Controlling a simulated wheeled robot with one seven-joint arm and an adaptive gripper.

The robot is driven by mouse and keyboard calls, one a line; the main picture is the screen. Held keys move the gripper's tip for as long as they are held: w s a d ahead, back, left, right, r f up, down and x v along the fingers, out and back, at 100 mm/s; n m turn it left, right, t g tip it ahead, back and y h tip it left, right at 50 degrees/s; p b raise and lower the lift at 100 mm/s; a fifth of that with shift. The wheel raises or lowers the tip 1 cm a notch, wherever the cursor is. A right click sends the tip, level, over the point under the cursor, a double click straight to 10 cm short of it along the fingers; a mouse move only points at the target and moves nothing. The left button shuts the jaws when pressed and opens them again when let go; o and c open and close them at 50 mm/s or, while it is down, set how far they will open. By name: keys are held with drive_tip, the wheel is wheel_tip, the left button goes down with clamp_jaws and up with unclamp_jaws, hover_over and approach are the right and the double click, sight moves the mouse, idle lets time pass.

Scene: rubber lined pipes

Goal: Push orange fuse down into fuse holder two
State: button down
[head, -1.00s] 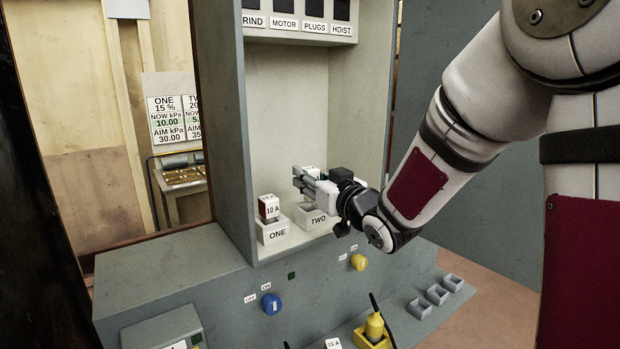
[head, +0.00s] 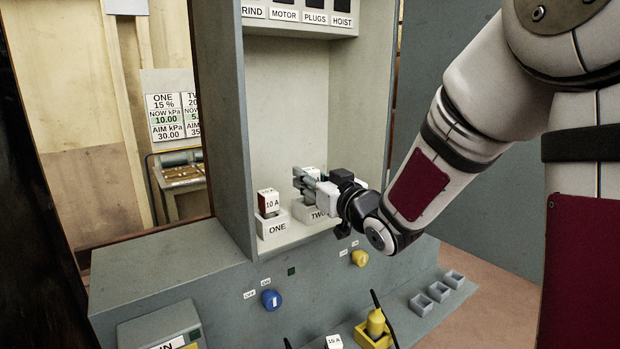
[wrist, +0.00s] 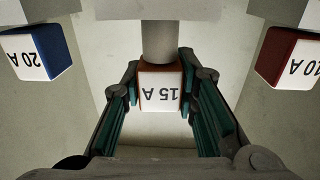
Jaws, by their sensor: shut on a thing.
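The orange fuse, with a white top marked 15 A, shows upside down in the middle of the wrist view (wrist: 160,90). My gripper (wrist: 160,92) has a finger on each side of it and is shut on it. In the head view my gripper (head: 312,184) is inside the cabinet, above fuse holder two (head: 306,212), a grey block labelled TWO. My fingers and arm partly cover the fuse and the label. A grey cylinder and block (wrist: 172,42) adjoin the fuse in the wrist view. How deep the fuse sits in the holder cannot be told.
A red 10 A fuse (head: 268,203) stands in holder ONE (head: 274,228), close to the left. The wrist view also shows a blue 20 A fuse (wrist: 40,52) at its left. A blue knob (head: 271,300) and a yellow knob (head: 359,258) are on the panel below.

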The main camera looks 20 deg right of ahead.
drive_tip(key=shift+f+b, duration=0.95)
drive_tip(key=shift+f, duration=0.25)
drive_tip(key=c, duration=1.2)
unclamp_jaws()
drive_tip(key=shift+r, duration=0.15)
drive_tip(key=shift+r+p, duration=2.8)
drive_tip(key=shift+r, duration=1.1)
